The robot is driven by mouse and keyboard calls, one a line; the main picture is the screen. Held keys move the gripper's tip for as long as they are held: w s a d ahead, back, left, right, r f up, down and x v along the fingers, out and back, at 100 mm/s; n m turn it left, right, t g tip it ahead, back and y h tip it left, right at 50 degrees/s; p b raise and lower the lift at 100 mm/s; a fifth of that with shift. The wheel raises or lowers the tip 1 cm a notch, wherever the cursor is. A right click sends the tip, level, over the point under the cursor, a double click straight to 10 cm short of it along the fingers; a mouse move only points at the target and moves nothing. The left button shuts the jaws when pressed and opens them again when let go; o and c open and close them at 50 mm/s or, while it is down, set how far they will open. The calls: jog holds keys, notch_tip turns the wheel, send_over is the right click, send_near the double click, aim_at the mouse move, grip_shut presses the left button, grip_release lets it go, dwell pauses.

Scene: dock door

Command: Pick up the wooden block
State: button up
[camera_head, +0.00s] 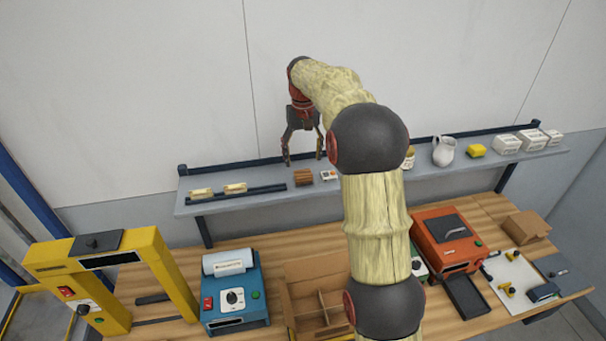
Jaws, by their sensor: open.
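A small brown wooden block (304,178) sits on the grey wall shelf (225,206), left of my arm. My gripper (303,163) points down above the back of the shelf, near the block. Its two fingers are spread apart, and nothing shows between them. In the picture the fingertips are just above the block; I cannot tell how far apart they are in depth. My arm hides part of the shelf to the right.
A small white box (328,175) lies right of the block. Yellow packs (235,188) and a dark rail stand left. A white jug (443,151), yellow item (476,150) and white boxes (505,144) stand right. Below, the wooden bench (290,246) holds machines and a cardboard tray (318,275).

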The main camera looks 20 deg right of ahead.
aim_at(303, 172)
jog(key=f+p, duration=0.1)
jog(key=f, duration=0.6)
jog(key=shift+s+p, duration=0.2)
jog(key=shift+p, duration=0.15)
jog(key=shift+a, duration=0.1)
jog(key=shift+c, duration=0.6)
jog(key=c, duration=1.1)
jog(key=shift+c, duration=0.2)
